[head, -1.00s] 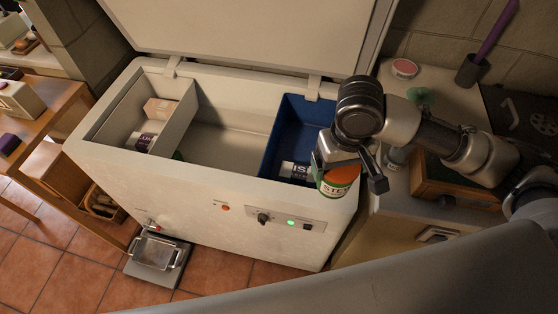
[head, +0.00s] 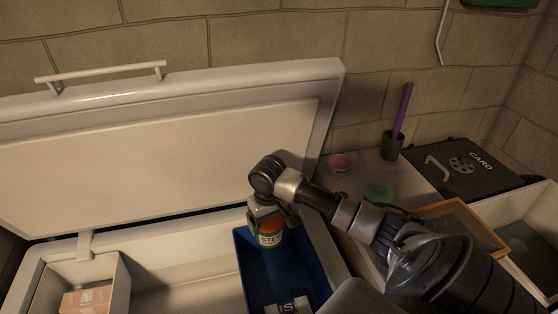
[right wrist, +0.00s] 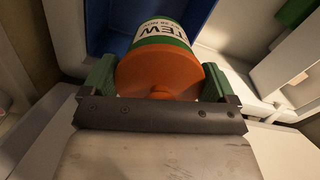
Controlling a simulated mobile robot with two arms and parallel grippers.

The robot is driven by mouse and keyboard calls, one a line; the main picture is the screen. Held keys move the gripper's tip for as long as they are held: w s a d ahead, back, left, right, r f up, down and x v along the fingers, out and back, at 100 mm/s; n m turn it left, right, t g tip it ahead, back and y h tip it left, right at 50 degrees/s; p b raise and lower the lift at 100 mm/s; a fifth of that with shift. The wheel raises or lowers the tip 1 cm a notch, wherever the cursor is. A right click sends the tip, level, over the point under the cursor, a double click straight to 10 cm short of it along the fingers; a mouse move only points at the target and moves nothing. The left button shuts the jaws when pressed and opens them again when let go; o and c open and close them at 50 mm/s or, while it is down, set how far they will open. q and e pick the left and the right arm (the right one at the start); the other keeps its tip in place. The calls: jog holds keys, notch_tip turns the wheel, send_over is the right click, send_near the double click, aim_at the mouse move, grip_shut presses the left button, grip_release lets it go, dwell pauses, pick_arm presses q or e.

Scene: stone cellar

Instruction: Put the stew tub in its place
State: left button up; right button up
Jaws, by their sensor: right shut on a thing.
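The stew tub (head: 270,238) has an orange lid and a white and green label. My right gripper (head: 268,218) is shut on it and holds it at the far end of the blue compartment (head: 245,270) of the open chest freezer (head: 180,265). In the right wrist view the tub (right wrist: 160,72) sits between the two fingers (right wrist: 160,88), lid towards the camera, with blue wall behind it. I cannot tell whether its base touches the compartment floor. My left gripper is not in view.
A dark labelled item (head: 288,306) lies in the near part of the blue compartment. A cardboard box (head: 86,299) is in the left compartment. The raised lid (head: 160,150) stands behind. A counter at right holds a cup with a purple stick (head: 393,145).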

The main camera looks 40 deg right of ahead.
jog(key=d+f, duration=0.1)
jog(key=f, duration=0.1)
jog(key=s+d+f+b, duration=0.1)
jog(key=d, duration=0.1)
jog(key=shift+s+f+b, duration=0.15)
jog(key=shift+f+b, duration=0.15)
jog(key=shift+f, duration=0.1)
pick_arm(q)
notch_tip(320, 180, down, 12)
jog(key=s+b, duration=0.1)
jog(key=b, duration=0.9)
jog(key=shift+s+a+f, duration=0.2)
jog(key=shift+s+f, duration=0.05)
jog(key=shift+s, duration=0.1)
pick_arm(e)
jog(key=shift+s+d+f, duration=0.1)
jog(key=shift+d+f, duration=0.25)
jog(key=shift+f, duration=3.35)
jog(key=shift+d+f, duration=0.4)
jog(key=shift+f, duration=3.3)
jog(key=shift+s+d+f, duration=0.1)
jog(key=shift+d+f, duration=0.25)
jog(key=shift+f, duration=3.35)
pick_arm(q)
jog(key=shift+b, duration=0.3)
pick_arm(e)
jog(key=shift+f+m, duration=0.15)
jog(key=shift+m, duration=0.15)
jog(key=o, duration=0.8)
